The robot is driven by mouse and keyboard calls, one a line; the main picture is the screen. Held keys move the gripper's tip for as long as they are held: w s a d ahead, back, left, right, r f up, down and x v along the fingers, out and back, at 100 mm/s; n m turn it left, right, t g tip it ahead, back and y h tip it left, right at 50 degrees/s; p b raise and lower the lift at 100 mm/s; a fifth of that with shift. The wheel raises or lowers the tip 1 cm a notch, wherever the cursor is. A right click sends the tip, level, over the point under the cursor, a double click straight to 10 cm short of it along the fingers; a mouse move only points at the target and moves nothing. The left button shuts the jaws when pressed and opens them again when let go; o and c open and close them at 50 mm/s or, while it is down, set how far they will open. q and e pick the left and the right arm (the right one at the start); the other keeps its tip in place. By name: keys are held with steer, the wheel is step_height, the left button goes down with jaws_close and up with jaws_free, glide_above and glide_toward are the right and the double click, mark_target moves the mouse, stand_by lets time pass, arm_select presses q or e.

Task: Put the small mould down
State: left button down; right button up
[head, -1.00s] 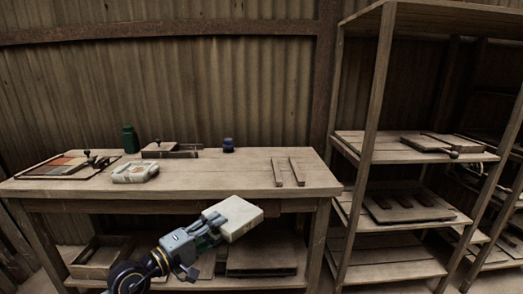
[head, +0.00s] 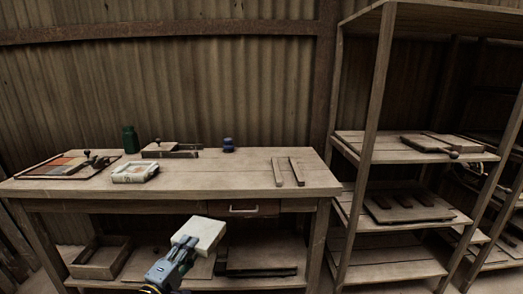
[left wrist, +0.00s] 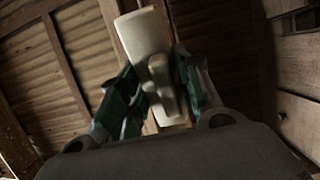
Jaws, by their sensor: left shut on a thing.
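The small mould, a pale cream block (head: 199,233), is in my left gripper (head: 182,250) in the head view, in front of the workbench and below its top. In the left wrist view the mould (left wrist: 145,35) shows as a pale plate with a knob-like grip, and the fingers of my left gripper (left wrist: 157,90) are shut on that grip. The workbench top (head: 220,180) is behind and above it. My right gripper is not in view.
On the bench are a white patterned block (head: 134,172), a green jar (head: 130,140), a blue pot (head: 228,145), a tray of coloured pieces (head: 62,167) and two wooden strips (head: 287,172). The bench's middle is clear. Shelves (head: 400,205) stand at right.

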arm_select(q)
steer(key=shift+r, duration=0.25)
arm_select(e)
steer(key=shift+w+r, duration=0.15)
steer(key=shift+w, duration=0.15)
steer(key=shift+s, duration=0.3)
